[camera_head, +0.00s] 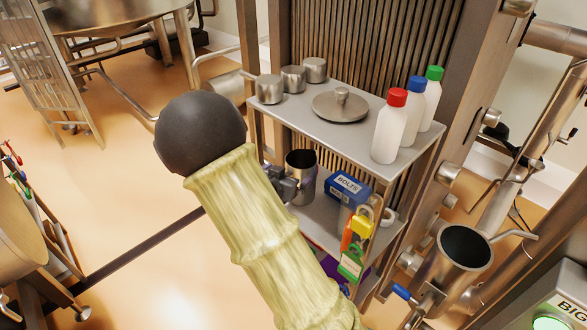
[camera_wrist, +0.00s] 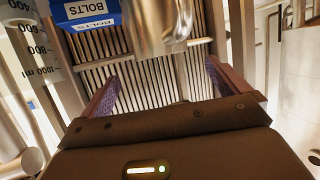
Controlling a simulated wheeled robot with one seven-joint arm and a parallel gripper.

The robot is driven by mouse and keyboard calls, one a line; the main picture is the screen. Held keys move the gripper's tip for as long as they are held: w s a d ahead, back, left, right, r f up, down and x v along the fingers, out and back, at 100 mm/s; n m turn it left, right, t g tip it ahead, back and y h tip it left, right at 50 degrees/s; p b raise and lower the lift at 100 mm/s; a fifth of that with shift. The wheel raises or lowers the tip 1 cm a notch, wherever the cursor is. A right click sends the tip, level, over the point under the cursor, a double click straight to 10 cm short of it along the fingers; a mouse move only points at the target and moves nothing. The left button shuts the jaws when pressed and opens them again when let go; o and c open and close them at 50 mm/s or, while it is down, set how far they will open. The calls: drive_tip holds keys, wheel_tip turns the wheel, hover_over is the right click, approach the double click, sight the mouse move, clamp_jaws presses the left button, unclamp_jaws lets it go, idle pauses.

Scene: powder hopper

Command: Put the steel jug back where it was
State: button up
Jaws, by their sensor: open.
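The steel jug (camera_head: 302,186) stands on the middle shelf of the rack, with its dark open mouth up. Its shiny lower part also shows at the top of the wrist view (camera_wrist: 160,25). My gripper (camera_head: 283,184) is just left of the jug in the head view, partly hidden by my sleeved arm. In the wrist view my gripper (camera_wrist: 160,78) has its two fingers spread wide, with nothing held between them. The jug is above the fingers in that picture; whether they touch it cannot be told.
The blue BOLTS box (camera_head: 347,190) stands right of the jug. A graduated beaker (camera_wrist: 35,45) is at the left of the wrist view. The top shelf (camera_head: 350,140) holds steel pots, a lid and capped bottles. Padlocks (camera_head: 356,235) hang at the rack's front. Slats back the rack.

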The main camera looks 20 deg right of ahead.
drive_tip(key=v, duration=0.2)
drive_tip(key=shift+s+a+r, duration=0.1)
drive_tip(key=shift+s+a, duration=0.05)
drive_tip(key=shift+s, duration=0.05)
idle(0.4)
drive_tip(key=s+a+f+n+g+y, duration=0.25)
drive_tip(key=s+a+n+y, duration=0.25)
drive_tip(key=s+a+y, duration=0.3)
drive_tip(key=s+a+r+n+g+y, duration=0.1)
drive_tip(key=s+n+g, duration=0.3)
drive_tip(key=s, duration=0.6)
drive_tip(key=shift+s+r+n+y, duration=0.3)
drive_tip(key=shift+r+y, duration=0.3)
drive_tip(key=shift+r, duration=0.25)
